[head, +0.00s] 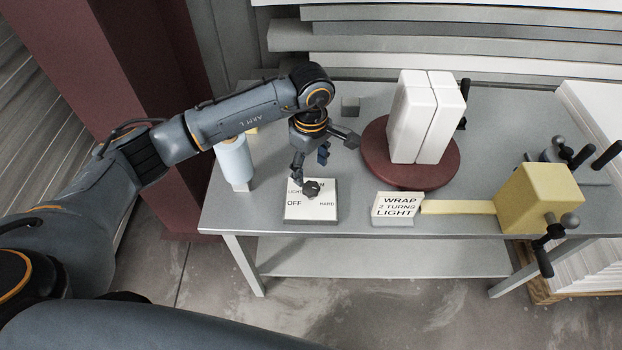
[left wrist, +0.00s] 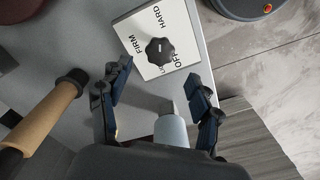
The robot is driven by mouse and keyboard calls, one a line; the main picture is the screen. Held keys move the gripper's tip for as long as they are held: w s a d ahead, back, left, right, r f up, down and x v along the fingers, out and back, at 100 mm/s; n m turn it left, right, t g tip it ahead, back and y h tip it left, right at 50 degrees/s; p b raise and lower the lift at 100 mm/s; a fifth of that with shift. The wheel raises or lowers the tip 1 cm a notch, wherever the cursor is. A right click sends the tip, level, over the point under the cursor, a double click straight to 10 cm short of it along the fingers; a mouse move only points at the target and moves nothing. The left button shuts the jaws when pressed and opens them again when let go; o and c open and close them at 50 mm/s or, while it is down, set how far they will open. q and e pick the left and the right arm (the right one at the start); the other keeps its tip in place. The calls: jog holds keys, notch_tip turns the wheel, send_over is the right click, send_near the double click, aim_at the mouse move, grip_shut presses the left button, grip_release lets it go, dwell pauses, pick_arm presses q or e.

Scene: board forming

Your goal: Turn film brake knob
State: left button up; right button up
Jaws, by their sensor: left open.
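The black, lobed film brake knob (head: 312,188) sits on a white dial plate (head: 310,214) at the table's front edge. The plate's labels read OFF, LIGHT, FIRM and HARD. In the left wrist view the knob (left wrist: 160,50) shows whole, with a small pale mark on top. I cannot tell for sure which label it points to. My left gripper (head: 311,171) is open and empty, close to the knob. In the left wrist view its fingertips (left wrist: 160,76) are spread either side of the knob's line, with the knob beyond them. My right gripper is not in view.
A pale blue film roll (head: 233,158) stands left of the plate. A dark red turntable (head: 376,170) carries white blocks (head: 413,120). A sign (head: 397,208) reads WRAP 2 TURNS LIGHT. A yellow block with black handles (head: 540,199) stands at the right. Bare table lies between plate and sign.

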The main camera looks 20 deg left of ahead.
aim_at(311, 187)
pick_arm(q)
notch_tip(311, 187, down, 7)
jog(key=shift+r+p, duration=0.1)
jog(key=shift+p, duration=0.55)
jog(key=c, duration=1.2)
jog(key=shift+o, duration=0.2)
